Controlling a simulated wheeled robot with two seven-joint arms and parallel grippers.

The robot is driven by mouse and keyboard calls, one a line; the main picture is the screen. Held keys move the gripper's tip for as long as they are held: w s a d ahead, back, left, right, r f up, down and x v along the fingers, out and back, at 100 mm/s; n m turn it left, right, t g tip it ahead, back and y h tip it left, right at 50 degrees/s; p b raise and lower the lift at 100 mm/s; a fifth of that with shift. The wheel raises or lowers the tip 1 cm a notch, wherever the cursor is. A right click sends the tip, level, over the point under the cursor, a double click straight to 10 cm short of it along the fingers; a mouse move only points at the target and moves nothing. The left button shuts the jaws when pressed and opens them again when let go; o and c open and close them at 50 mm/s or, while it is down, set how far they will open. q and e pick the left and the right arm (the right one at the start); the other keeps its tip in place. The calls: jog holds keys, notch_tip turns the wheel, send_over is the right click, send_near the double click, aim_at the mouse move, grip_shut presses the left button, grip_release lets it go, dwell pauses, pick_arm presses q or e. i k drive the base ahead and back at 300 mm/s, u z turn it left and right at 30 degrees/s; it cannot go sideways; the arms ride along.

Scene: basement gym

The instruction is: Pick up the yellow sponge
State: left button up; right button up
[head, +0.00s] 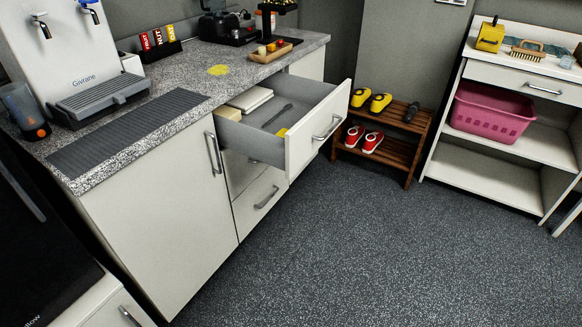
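A flat, rounded yellow piece (218,70) lies on the speckled grey counter (180,72), behind the open drawer; it looks like a sponge or cloth. A small yellow piece (282,132) shows inside the open drawer (312,138), partly hidden by the drawer's front. I cannot tell for sure which of these is the yellow sponge. Neither of my grippers is in view.
The drawer juts out over the floor and also holds a dark utensil (277,116) and pale boxes (250,99). A water dispenser (80,60) and dark mat (125,132) are on the counter. A shoe rack (385,137) stands behind. The speckled floor (340,250) is clear.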

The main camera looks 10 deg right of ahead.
aim_at(281, 133)
jog(key=z, duration=0.6)
jog(key=i, duration=1.3)
jog(key=u, duration=0.55)
